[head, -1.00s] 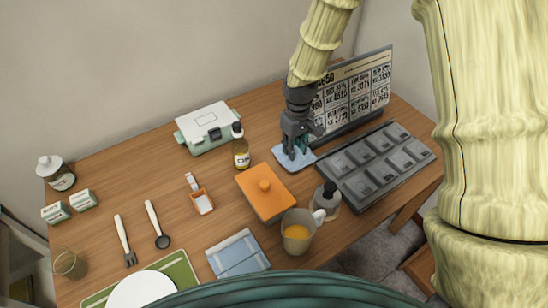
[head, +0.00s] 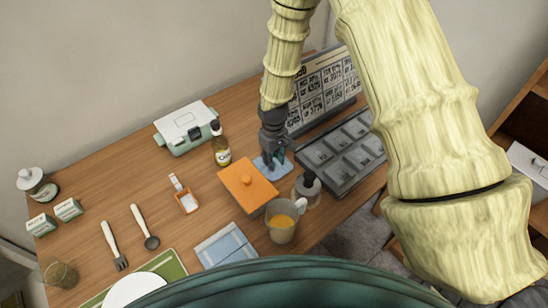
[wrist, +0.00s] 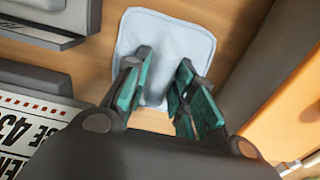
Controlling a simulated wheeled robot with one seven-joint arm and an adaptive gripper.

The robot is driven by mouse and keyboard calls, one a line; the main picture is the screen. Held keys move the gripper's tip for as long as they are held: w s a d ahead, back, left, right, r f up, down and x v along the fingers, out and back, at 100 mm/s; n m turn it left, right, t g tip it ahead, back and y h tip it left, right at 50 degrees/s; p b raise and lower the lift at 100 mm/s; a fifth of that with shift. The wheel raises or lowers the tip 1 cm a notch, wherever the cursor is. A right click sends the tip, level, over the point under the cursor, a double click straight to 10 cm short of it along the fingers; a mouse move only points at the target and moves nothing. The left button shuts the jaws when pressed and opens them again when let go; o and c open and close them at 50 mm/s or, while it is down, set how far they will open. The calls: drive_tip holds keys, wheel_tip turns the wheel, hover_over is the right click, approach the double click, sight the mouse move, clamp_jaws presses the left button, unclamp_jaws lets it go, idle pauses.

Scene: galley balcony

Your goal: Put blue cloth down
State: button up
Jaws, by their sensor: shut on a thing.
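The light blue cloth (head: 262,164) is a small square on the wooden table, between the orange lidded dish and the grey compartment tray. My gripper (head: 271,164) points down over it with its fingertips at the cloth. In the wrist view, the teal-padded fingers of my gripper (wrist: 163,65) are shut on a raised fold in the middle of the cloth (wrist: 190,35). The rest of the cloth spreads out flat around the fingers. I cannot tell whether its whole underside touches the table.
The orange dish (head: 240,183) is close on the left, the grey tray (head: 345,155) on the right, and a sign board (head: 325,95) behind. A dark-topped jar (head: 307,188) and a juice jug (head: 282,222) stand in front. A folded blue-white napkin (head: 226,246) lies near the front edge.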

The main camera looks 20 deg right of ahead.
drive_tip(key=shift+f, duration=0.15)
drive_tip(key=o, duration=1)
drive_tip(key=shift+r+b, duration=1.45)
drive_tip(key=shift+r, duration=4.65)
